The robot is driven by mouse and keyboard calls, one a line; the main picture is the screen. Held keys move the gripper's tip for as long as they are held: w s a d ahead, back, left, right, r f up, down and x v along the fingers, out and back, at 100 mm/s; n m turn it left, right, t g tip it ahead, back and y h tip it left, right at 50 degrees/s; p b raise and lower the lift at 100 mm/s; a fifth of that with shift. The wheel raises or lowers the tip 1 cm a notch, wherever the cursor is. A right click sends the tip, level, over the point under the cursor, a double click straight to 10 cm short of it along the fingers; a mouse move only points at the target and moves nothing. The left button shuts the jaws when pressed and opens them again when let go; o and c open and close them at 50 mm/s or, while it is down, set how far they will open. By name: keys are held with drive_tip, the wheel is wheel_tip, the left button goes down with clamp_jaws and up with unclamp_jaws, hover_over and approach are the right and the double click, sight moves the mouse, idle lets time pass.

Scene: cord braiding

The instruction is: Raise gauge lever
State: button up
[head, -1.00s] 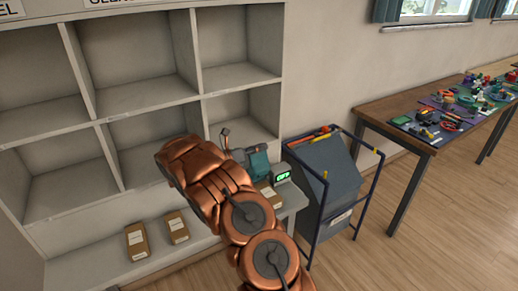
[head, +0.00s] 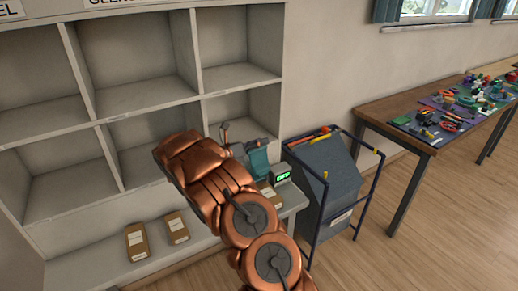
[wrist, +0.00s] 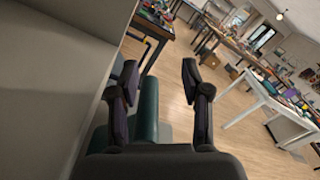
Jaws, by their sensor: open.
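The gauge is a teal device (head: 258,160) on the lower shelf ledge, partly hidden behind my copper arm in the head view. Its small box display (head: 282,173) glows green. A thin lever with a dark knob (head: 224,128) stands up at its left, just above my arm. My gripper (wrist: 160,76) is open in the wrist view, its two dark fingers apart. A teal part (wrist: 147,115) of the gauge shows between and beyond the fingers, closer to the left one. I cannot tell whether a finger touches the lever; the gripper is hidden in the head view.
A grey cubby shelf (head: 105,125) rises behind the gauge. Small brown boxes (head: 137,242) lie on its ledge. A blue-framed bin cart (head: 325,180) stands close at the right, then a wooden table (head: 390,105) with colourful items. The floor at the right is clear.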

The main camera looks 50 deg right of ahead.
wheel_tip(320, 180, up, 7)
drive_tip(key=shift+r, duration=0.2)
idle(0.3)
